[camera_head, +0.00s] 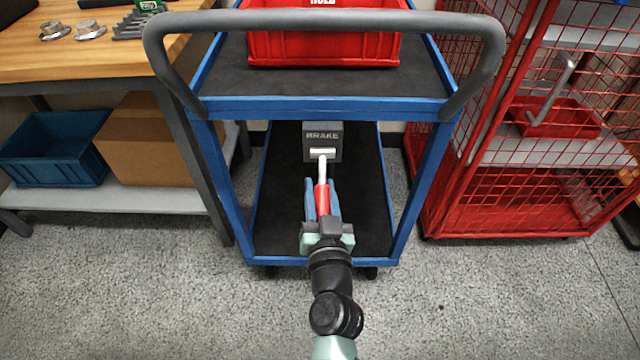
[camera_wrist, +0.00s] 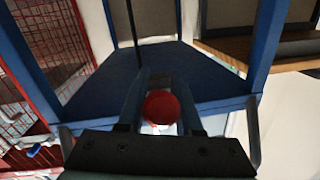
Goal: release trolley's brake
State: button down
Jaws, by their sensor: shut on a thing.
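The trolley (camera_head: 320,108) has a blue frame, dark shelves and a grey push handle (camera_head: 325,20). On its lower shelf stands a grey box (camera_head: 335,140) marked BRAKE. A brake lever with a light shaft and a red grip (camera_head: 321,197) comes out of the box towards me. My gripper (camera_head: 321,200) is shut on the red grip, with a blue finger on each side. In the wrist view the round red end of the grip (camera_wrist: 161,107) shows between the fingers (camera_wrist: 160,95).
A red bin (camera_head: 323,48) sits on the trolley's upper shelf. A red wire cage (camera_head: 500,200) stands close at right. A wooden workbench (camera_head: 80,55) with a blue bin (camera_head: 50,150) and a cardboard box (camera_head: 145,140) below stands at left. The front floor is clear.

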aim_at(319, 186)
jog(key=shift+s+r+g+p, duration=0.3)
jog(key=shift+r+g+p, duration=0.6)
jog(key=shift+p, duration=2.7)
jog(key=g+p, duration=0.1)
jog(key=p, duration=0.3)
jog(key=r+g+p, duration=0.1)
jog(key=p, duration=0.4)
jog(key=shift+s+r+h, duration=0.15)
jog(key=shift+s+h, duration=0.15)
jog(key=shift+s, duration=0.05)
jog(key=r+g+p, duration=0.1)
jog(key=g+p, duration=0.1)
jog(key=p, duration=0.6)
jog(key=shift+s+r+m, duration=0.2)
jog(key=shift+m, duration=0.1)
jog(key=r+g+p, duration=0.1)
jog(key=g+p, duration=0.1)
jog(key=p, duration=0.3)
jog(key=shift+g, duration=0.3)
jog(key=shift+w+r+g+p, duration=0.1)
jog(key=shift+r+g+p, duration=0.25)
jog(key=shift+g+p, duration=0.45)
jog(key=shift+r+g+p, duration=0.35)
jog(key=shift+g+p, duration=0.35)
jog(key=shift+p, duration=0.05)
jog(key=c, duration=0.6)
grip_release()
